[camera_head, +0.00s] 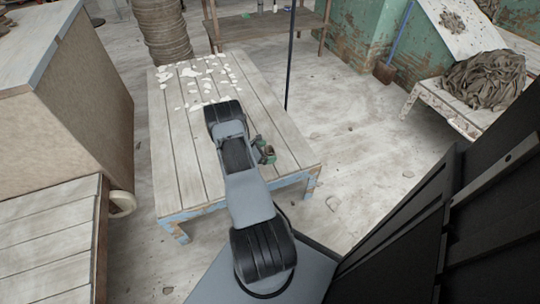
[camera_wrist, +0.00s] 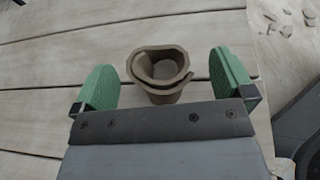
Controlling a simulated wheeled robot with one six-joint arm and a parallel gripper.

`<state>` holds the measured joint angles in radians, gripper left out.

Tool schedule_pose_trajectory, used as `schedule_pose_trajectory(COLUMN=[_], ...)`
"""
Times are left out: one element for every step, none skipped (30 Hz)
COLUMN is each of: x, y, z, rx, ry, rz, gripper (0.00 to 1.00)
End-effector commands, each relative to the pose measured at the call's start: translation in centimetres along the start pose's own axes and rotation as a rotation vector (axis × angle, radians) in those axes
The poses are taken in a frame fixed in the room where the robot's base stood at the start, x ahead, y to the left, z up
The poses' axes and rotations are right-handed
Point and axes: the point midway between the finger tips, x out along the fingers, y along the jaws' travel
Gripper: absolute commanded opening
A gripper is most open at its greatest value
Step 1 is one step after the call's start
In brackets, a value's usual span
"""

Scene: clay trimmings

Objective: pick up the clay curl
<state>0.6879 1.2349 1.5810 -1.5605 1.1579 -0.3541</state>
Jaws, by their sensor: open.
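The clay curl (camera_wrist: 158,88) is a brown, rolled strip with a spiral opening at its top. In the wrist view it stands on the pale plank table (camera_wrist: 50,60), between and slightly beyond the two green finger pads. My gripper (camera_wrist: 165,66) is open, with a gap on each side of the curl, and neither pad appears to touch it. In the head view my gripper (camera_head: 264,151) is low over the right front part of the table (camera_head: 185,165). The curl there is largely hidden by the gripper and too small to make out surely.
Several white clay scraps (camera_head: 205,75) lie across the far half of the table. A large cabinet (camera_head: 70,90) stands close on the left. A thin dark pole (camera_head: 291,55) rises behind the table's right edge. A low bench with a cloth heap (camera_head: 485,78) is at the right.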

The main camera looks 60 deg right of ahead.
Motion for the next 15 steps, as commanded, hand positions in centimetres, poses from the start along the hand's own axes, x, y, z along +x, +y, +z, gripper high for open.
schedule_pose_trajectory(x=[0.8, 1.1, 1.5, 1.7, 1.9, 2.1, 2.2, 2.3, 2.3, 2.3, 2.3, 2.3, 2.3, 2.3, 2.3], y=[0.0, 0.0, 0.0, 0.0, 0.0, 0.0, 0.0, 0.0, 0.0, 0.0, 0.0, 0.0, 0.0, 0.0, 0.0], z=[-0.2, -0.2, -0.2, -0.1, -0.1, -0.1, -0.1, 0.0, 0.0, 0.0, 0.0, 0.0, 0.0, 0.0, 0.0], rx=[0.001, 0.001, 0.001, 0.001, 0.001, 0.001, 0.0, 0.0, 0.0, 0.0, 0.0, 0.0, 0.0, 0.0, 0.0], ry=[0.0, 0.0, 0.0, 0.0, -0.001, -0.001, -0.001, -0.001, -0.001, -0.001, -0.001, -0.001, -0.001, -0.001, -0.001], rz=[-0.002, -0.001, -0.001, -0.001, -0.001, -0.001, 0.0, 0.0, 0.001, 0.001, 0.001, 0.001, 0.001, 0.001, 0.001], gripper=[1.0, 1.0, 1.0, 1.0, 1.0, 1.0, 1.0, 1.0, 1.0, 1.0, 1.0, 1.0, 1.0, 1.0, 0.98])
